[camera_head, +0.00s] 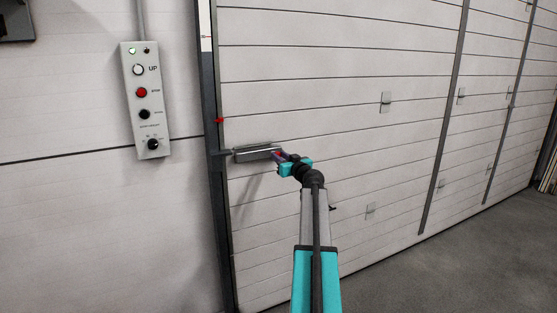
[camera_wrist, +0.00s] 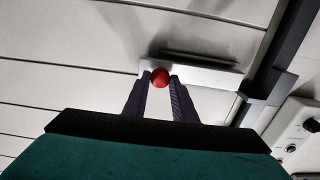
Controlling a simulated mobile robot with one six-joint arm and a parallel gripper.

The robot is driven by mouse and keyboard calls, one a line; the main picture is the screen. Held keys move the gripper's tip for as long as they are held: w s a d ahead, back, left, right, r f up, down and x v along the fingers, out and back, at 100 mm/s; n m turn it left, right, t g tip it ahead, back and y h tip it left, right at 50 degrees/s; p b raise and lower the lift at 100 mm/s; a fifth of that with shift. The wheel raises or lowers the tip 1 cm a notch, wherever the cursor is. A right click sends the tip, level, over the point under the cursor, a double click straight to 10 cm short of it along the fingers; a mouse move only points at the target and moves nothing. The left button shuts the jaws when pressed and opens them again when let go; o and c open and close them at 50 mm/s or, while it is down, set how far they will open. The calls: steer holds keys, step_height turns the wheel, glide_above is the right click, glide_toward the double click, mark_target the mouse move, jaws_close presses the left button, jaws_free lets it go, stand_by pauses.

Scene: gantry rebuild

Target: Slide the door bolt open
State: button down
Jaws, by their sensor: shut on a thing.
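The door bolt (camera_head: 250,153) is a grey metal housing low on the left edge of the white panelled door (camera_head: 330,118). A thin rod runs from its left end to the dark door frame (camera_head: 213,175). My gripper (camera_head: 278,156) is at the right end of the bolt. In the wrist view, the bolt's light plate (camera_wrist: 212,77) lies behind my fingers, with a dark rod (camera_wrist: 200,58) along it. A red ball knob (camera_wrist: 160,77) sits between my two dark fingertips, which are shut on it. In the head view the knob is mostly hidden by my gripper.
A grey control box (camera_head: 146,100) with buttons and a lit green lamp hangs on the wall left of the frame. A red marker (camera_head: 219,120) sits on the frame above the bolt. Grey floor (camera_head: 470,255) is clear at the right.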

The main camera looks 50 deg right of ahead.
steer(key=shift+s+d+r, duration=0.1)
steer(key=shift+s+d, duration=0.05)
steer(key=shift+d, duration=0.1)
steer(key=c, duration=1.5)
jaws_free()
steer(key=shift+a, duration=0.1)
steer(key=shift+b+v, duration=0.9)
steer(key=shift+v, duration=5.95)
